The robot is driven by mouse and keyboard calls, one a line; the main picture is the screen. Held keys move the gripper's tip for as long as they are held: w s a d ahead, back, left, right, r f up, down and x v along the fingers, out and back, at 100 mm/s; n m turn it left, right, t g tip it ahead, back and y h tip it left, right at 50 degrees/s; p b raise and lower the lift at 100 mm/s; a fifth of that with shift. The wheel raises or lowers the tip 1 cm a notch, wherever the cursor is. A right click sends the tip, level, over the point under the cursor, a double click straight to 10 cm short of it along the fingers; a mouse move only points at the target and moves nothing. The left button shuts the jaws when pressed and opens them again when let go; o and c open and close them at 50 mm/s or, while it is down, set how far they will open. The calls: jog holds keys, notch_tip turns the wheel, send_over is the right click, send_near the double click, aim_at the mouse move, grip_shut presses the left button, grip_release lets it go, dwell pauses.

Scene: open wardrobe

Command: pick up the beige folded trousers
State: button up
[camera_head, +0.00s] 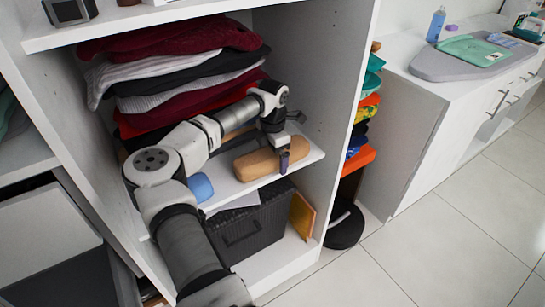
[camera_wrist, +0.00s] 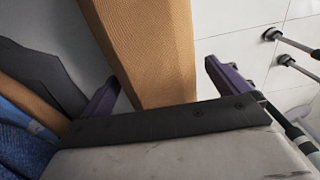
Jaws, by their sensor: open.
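The beige folded trousers (camera_head: 256,164) lie as a rounded tan bundle on the middle shelf, near its front right. In the wrist view the beige trousers (camera_wrist: 152,45) show as a ribbed tan cloth running from the top edge down between my fingers. My gripper (camera_head: 284,160) is at the right part of the bundle in the head view, pointing down. In the wrist view my gripper (camera_wrist: 165,88) is open, with one purple finger on each side of the cloth. The cloth's lower end is hidden behind the gripper body. I cannot tell whether the fingers touch it.
Folded dark red, white and grey clothes (camera_head: 175,68) are stacked behind my arm. A blue item (camera_head: 200,187) lies on the shelf's left. A dark storage box (camera_head: 250,228) stands below. The wardrobe's right side panel (camera_head: 340,120) rises close to my gripper. Floor at right is clear.

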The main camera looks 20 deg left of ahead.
jog(key=shift+c, duration=0.5)
jog(key=c, duration=1.1)
